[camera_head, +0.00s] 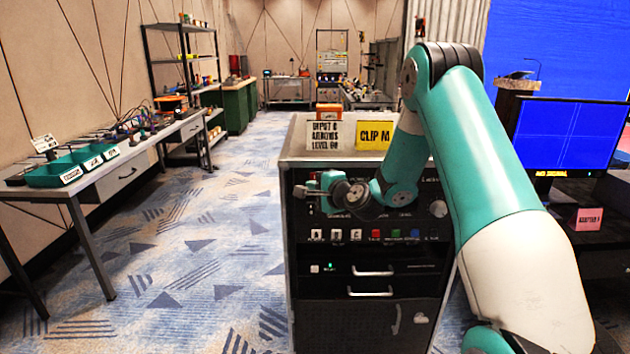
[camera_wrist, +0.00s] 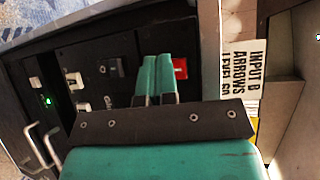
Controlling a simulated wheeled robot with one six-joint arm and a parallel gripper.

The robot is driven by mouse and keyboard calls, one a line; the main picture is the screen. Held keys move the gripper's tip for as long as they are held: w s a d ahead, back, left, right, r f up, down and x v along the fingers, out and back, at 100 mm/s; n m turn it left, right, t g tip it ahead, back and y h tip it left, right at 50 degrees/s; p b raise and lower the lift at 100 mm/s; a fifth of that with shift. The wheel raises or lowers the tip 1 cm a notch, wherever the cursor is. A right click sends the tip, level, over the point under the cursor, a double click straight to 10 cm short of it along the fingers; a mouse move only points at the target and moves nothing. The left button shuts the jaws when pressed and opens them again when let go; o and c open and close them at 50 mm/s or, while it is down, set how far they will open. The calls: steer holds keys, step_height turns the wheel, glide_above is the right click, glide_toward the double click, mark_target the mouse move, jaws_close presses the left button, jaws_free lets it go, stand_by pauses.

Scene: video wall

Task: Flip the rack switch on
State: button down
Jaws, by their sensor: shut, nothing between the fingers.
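The rack (camera_head: 300,295) is a dark-fronted cabinet in the middle of the head view. My gripper (camera_head: 298,191) is in front of its upper left panel and hides part of it. In the wrist view my gripper (camera_wrist: 157,72) is shut and empty, its two green fingers side by side. Left of the fingers is a black switch (camera_wrist: 114,68) on a dark plate. Right of them is a red square control (camera_wrist: 180,68). I cannot tell which is the rack switch, its position, or whether the fingers touch the panel.
White buttons (camera_head: 335,235), a red button (camera_head: 375,235) and others form a row below my gripper. A green light (camera_head: 330,267) is lit lower down. Drawer handles (camera_head: 372,271) stick out. Signs (camera_head: 323,135) stand on the rack top. Carpet left of the rack is clear.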

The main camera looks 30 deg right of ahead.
steer(key=s+a+b, duration=0.1)
steer(key=s+f+b, duration=0.1)
steer(key=s+a+b, duration=0.1)
steer(key=s, duration=0.1)
steer(key=shift+a+f+b, duration=0.25)
steer(key=shift+a+b, duration=0.05)
steer(key=shift+b, duration=0.1)
steer(key=shift+a, duration=0.1)
stand_by(0.5)
steer(key=s+a+r+n+g+y+p, duration=0.2)
steer(key=s+a+r+n+g+y, duration=0.25)
steer(key=a+n, duration=0.4)
steer(key=s+a+r+n+g+y+p, duration=0.1)
steer(key=s+a+r+n+g+y, duration=0.3)
steer(key=a, duration=0.8)
steer(key=s+a+r+n+g+h+p, duration=0.1)
steer(key=s+n, duration=0.3)
steer(key=s, duration=0.4)
steer(key=s+a+r+n+g+h+p, duration=0.1)
steer(key=s+n+g, duration=0.3)
steer(key=s, duration=0.5)
steer(key=s+a+r+n+g+h+p, duration=0.1)
steer(key=s+a+r+n+g+h, duration=0.1)
steer(key=s+n, duration=0.3)
steer(key=s+h, duration=0.1)
steer(key=s, duration=0.2)
steer(key=shift+s+a+n, duration=0.2)
steer(key=shift+s+n, duration=0.15)
